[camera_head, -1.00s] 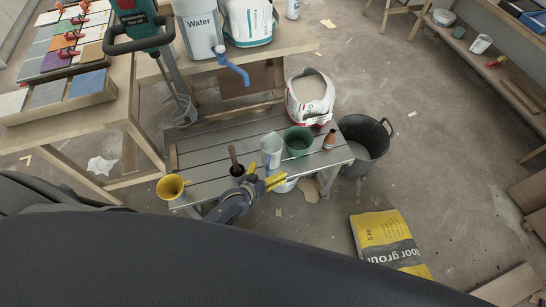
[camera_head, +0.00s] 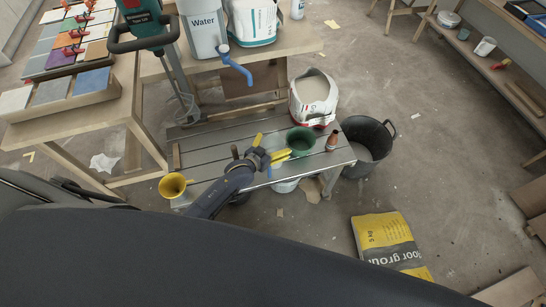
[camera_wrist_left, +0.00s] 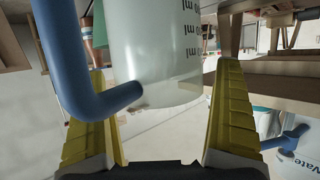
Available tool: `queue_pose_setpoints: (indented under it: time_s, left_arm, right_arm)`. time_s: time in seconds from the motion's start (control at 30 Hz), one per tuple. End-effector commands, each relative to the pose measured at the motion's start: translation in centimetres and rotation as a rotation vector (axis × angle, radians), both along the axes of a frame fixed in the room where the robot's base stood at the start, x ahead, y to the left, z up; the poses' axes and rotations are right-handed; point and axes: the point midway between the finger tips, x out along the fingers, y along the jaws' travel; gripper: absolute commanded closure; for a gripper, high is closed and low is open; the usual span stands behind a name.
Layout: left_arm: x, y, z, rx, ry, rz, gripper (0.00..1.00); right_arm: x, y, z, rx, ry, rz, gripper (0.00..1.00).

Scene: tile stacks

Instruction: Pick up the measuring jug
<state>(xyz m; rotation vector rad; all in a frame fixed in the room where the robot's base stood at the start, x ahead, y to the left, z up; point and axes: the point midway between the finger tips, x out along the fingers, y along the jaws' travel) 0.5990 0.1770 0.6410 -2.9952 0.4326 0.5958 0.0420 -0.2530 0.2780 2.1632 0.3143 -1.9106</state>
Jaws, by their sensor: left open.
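The measuring jug (camera_wrist_left: 160,45) is clear and pale, with dark ml marks and a blue handle (camera_wrist_left: 78,75). In the left wrist view it stands between the two yellow fingers of my left gripper (camera_wrist_left: 164,70), with the handle close in front on the left. The fingers are apart, with a gap beside the jug on the right. In the head view my left gripper (camera_head: 270,146) is over the slatted bench (camera_head: 215,165), and its fingers and wrist mostly hide the jug. My right gripper is not in view.
An open white bag (camera_head: 313,97) is behind. A black bucket (camera_head: 368,143) is on the floor at right.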

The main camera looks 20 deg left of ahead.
Motion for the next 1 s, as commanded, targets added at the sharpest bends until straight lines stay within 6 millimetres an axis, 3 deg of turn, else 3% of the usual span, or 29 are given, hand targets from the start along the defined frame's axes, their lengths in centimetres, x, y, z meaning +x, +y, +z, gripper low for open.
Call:
queue_pose_setpoints:
  time_s: [0.2, 0.53, 1.0]
  left_arm:
    - [1.5, -0.5, -0.7, -0.001, 0.0, -0.001, 0.0]
    - [1.8, -0.6, -0.8, -0.001, 0.0, -0.001, 0.0]
    - [1.8, -0.6, -0.8, -0.001, 0.0, -0.001, 0.53]
  right_arm:
    - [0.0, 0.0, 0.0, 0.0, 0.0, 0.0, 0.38]
    - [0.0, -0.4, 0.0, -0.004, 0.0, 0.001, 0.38]
    - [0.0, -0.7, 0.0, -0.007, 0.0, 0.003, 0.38]
